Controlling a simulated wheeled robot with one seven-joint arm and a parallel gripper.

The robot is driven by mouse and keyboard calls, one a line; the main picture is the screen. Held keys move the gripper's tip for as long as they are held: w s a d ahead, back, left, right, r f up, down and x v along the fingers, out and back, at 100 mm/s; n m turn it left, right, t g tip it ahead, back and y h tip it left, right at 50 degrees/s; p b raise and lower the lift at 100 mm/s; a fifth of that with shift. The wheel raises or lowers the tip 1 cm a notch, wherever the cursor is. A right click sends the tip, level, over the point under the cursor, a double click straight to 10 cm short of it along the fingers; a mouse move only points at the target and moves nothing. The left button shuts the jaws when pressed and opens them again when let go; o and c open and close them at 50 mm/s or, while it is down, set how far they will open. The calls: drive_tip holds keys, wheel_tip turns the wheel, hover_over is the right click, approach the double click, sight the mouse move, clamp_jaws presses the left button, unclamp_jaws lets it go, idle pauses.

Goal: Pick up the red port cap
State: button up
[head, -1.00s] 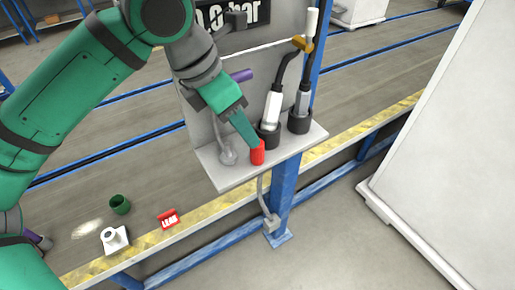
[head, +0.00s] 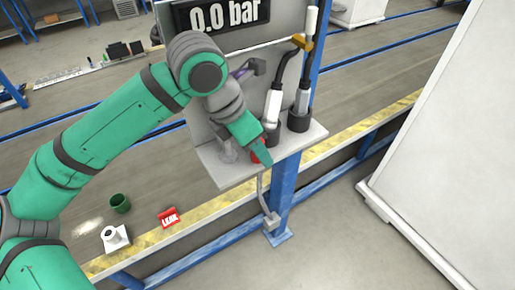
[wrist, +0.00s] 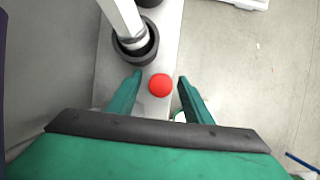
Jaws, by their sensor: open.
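The red port cap (wrist: 160,85) stands on the light grey shelf (head: 222,176) of the charging station. In the wrist view its round top lies between the two fingertips of my gripper (wrist: 159,78), with a gap on each side. In the head view my gripper (head: 262,155) is over the cap (head: 256,157) and hides most of it. The green fingers are open and hold nothing. I cannot tell how far down the fingers reach beside the cap.
A white nozzle in a black holder (wrist: 135,45) stands close beyond the cap. A second holder (head: 299,121) is to its right. A green cup (head: 120,203), a white part (head: 115,238) and a red LEAK tag (head: 169,217) lie on the lower surface.

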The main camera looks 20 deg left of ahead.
drive_tip(key=shift+c, duration=0.3)
drive_tip(key=c, duration=1)
drive_tip(key=shift+c, duration=0.2)
drive_tip(key=shift+r, duration=0.1)
drive_tip(key=shift+d+r, duration=0.1)
drive_tip(key=shift+r, duration=0.15)
drive_tip(key=s+d, duration=1.1)
drive_tip(key=d, duration=0.3)
wheel_tip(320, 180, up, 6)
drive_tip(key=shift+r, duration=0.15)
drive_tip(key=shift+w, duration=0.1)
